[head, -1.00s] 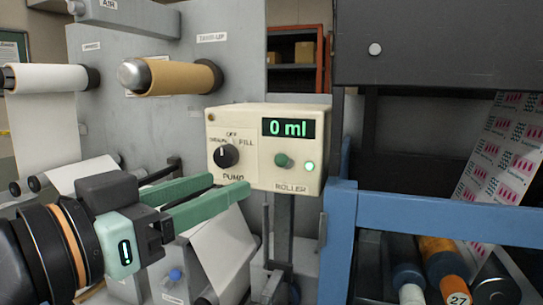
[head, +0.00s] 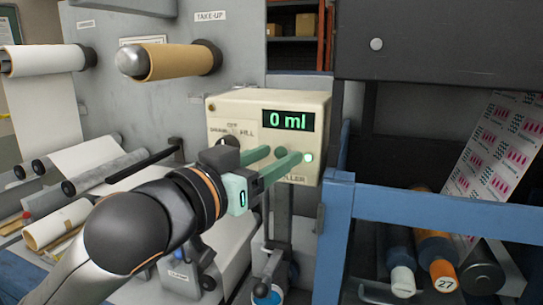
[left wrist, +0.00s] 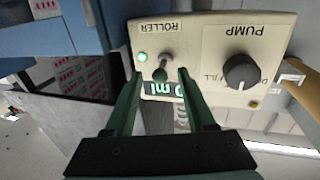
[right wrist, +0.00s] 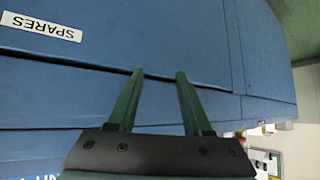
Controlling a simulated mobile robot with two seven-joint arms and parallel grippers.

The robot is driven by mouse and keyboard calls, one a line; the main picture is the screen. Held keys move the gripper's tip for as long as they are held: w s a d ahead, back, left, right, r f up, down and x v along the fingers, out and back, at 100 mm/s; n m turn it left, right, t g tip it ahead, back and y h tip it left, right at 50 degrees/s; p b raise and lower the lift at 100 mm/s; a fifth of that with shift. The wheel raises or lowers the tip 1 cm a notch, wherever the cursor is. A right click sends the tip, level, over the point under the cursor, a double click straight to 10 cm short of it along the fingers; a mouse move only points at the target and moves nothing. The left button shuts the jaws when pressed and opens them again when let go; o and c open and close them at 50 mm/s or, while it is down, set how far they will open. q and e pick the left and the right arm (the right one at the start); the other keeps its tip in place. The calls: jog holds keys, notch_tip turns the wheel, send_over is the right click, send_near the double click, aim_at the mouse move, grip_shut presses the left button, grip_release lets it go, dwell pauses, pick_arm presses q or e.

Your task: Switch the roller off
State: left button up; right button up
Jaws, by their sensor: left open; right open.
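The cream control box (head: 228,109) carries a display reading 0 ml (head: 288,121), a PUMP knob (left wrist: 240,72) and a ROLLER toggle switch (left wrist: 158,74). A green lamp (head: 309,158) beside the switch is lit; it also shows in the left wrist view (left wrist: 141,56). My left gripper (head: 278,154) is open at the box's front. In the left wrist view its fingertips (left wrist: 160,76) stand either side of the toggle, with a gap to it. In the head view the green fingers largely cover the toggle. My right gripper (right wrist: 159,73) is open and empty, facing a blue panel.
A blue frame (head: 435,208) stands right of the box, with ink cylinders (head: 437,245) behind it. A brown take-up roll (head: 178,62) is at upper left. The blue panel (right wrist: 190,35) before my right gripper bears a SPARES label (right wrist: 41,26).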

pick_arm(q)
jog(key=shift+c, duration=0.2)
grip_shut()
dwell(0.3)
